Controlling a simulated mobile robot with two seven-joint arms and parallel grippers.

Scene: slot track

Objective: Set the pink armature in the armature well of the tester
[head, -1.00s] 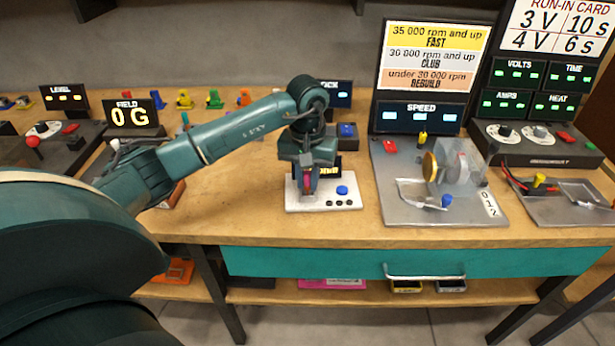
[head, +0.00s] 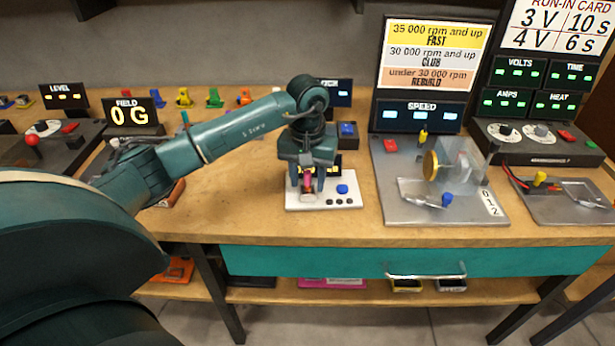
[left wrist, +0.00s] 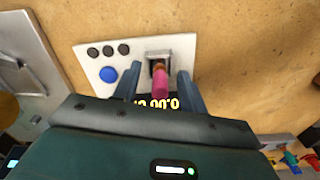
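The white tester (head: 348,199) lies on the bench, with a blue button (head: 342,189) and three black buttons. It also shows in the left wrist view (left wrist: 100,64). Its square metal armature well (left wrist: 176,43) has a dark opening. The pink armature (left wrist: 160,86) stands at that opening, its coppery end toward the well; how deep it sits I cannot tell. In the head view the armature (head: 307,182) shows between my fingers. My left gripper (left wrist: 158,76) is open around it, with gaps visible on both sides. My right gripper is out of view.
The tester's display (left wrist: 158,103) is partly hidden by my gripper. To the right stands a grey speed rig (head: 410,212) with a clear cover and a yellow disc. A small dark box with a blue top (head: 347,130) stands behind the tester. The bench (head: 235,205) left of the tester is clear.

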